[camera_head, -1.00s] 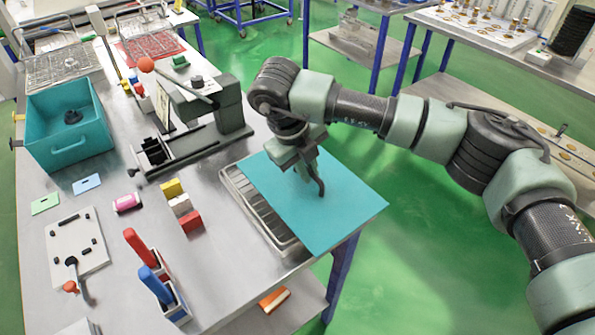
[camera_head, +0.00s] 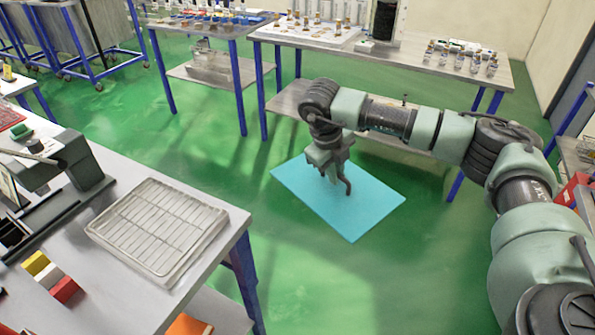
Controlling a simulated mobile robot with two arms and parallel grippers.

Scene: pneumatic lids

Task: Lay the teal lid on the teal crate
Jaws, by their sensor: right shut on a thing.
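The teal lid (camera_head: 310,197) is a flat rectangular sheet, held level in the air over the green floor to the right of the workbench. My right gripper (camera_head: 342,184) is above the lid and shut on it near its middle; the grip itself is partly hidden by the fingers. The teal crate is out of view now. My left gripper is not in view.
A wire rack tray (camera_head: 160,228) lies at the right end of the workbench (camera_head: 215,270). Yellow, white and red blocks (camera_head: 65,288) and a dark press-like device (camera_head: 75,165) stand to its left. Tables with bottles (camera_head: 470,65) stand at the back.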

